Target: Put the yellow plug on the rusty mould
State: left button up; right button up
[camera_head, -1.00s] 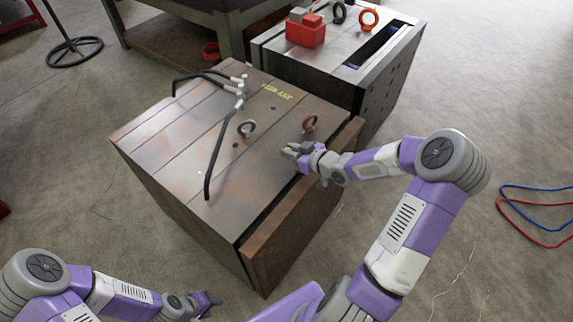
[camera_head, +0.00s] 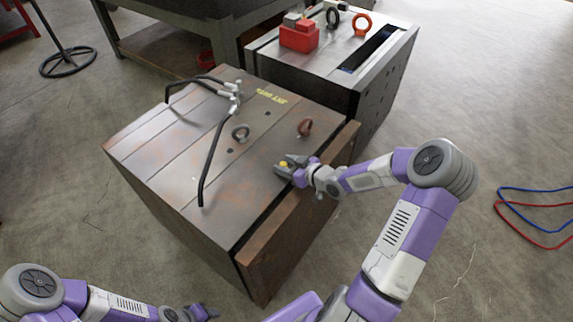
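The rusty mould (camera_head: 165,148) is the large brown-stained block in the middle, with a flat grooved top. The yellow plug (camera_head: 283,164) is small and lies at the right part of its top, between the fingertips of my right gripper (camera_head: 284,165). The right gripper's grey fingers look spread, one on each side of the plug. Whether the plug touches the fingers cannot be made out. My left gripper (camera_head: 206,312) is low at the bottom edge, away from the mould, and too small to read.
Black hoses with metal fittings (camera_head: 233,90), a grey eye bolt (camera_head: 240,132) and a rusty eye bolt (camera_head: 305,127) stand on the mould's top. Blue and red cables lie at right.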

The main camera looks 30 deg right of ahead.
jog(key=shift+r, duration=0.1)
jog(key=shift+s+d+r, duration=0.1)
jog(key=shift+s+r, duration=0.05)
jog(key=shift+r, duration=0.05)
jog(key=p+v, duration=0.5)
jog(key=v, duration=0.5)
jog(key=shift+s+r+p, duration=0.25)
jog(key=shift+p, duration=0.05)
jog(key=shift+s+d, duration=0.15)
jog(key=shift+s, duration=0.35)
